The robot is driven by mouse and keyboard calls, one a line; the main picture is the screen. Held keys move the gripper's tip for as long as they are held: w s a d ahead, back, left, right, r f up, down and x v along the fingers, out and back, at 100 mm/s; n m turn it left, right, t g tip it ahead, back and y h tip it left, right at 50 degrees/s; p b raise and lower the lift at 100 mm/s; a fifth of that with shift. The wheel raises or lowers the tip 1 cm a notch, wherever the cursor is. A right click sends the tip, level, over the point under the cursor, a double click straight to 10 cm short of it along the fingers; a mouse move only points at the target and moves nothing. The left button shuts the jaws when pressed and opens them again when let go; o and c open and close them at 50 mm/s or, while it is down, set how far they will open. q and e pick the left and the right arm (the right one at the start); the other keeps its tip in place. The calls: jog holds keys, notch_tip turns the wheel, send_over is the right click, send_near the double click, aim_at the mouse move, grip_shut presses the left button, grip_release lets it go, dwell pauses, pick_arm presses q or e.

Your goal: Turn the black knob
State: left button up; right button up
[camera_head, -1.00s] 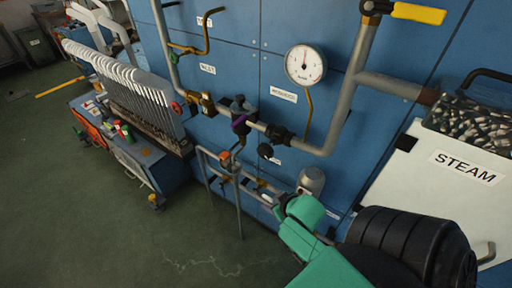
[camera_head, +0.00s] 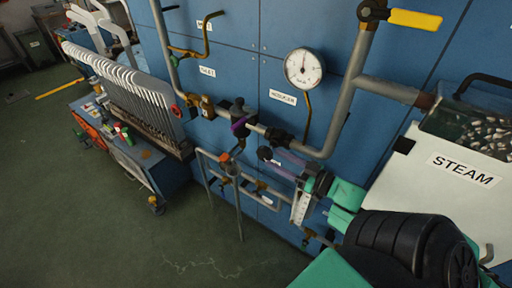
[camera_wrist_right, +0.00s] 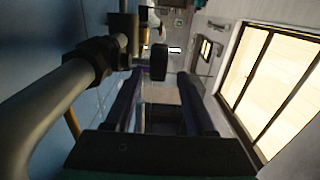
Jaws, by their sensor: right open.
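The black knob (camera_head: 264,153) sticks out below the grey pipe, under the black valve fitting, near the centre of the head view. In the right wrist view the knob (camera_wrist_right: 159,62) shows as a dark block, roughly centred just beyond the gap between my fingertips. My right gripper (camera_head: 278,159) is open, its two fingers pointing left at the knob from close by. In the right wrist view my right gripper (camera_wrist_right: 160,80) has its fingers spread wide with nothing between them. I cannot tell whether a finger touches the knob. My left gripper is not in view.
The grey pipe (camera_head: 312,149) runs just above my right gripper, close to the fingers. A round gauge (camera_head: 304,68) and a yellow-handled valve (camera_head: 414,19) are higher up. A white STEAM cabinet (camera_head: 420,205) stands at right. Green floor (camera_head: 90,220) is clear at left.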

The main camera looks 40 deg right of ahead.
jog(key=x, duration=0.8)
jog(key=shift+w+p, duration=0.2)
jog(key=shift+p, duration=0.15)
jog(key=shift+c, duration=0.3)
grip_shut()
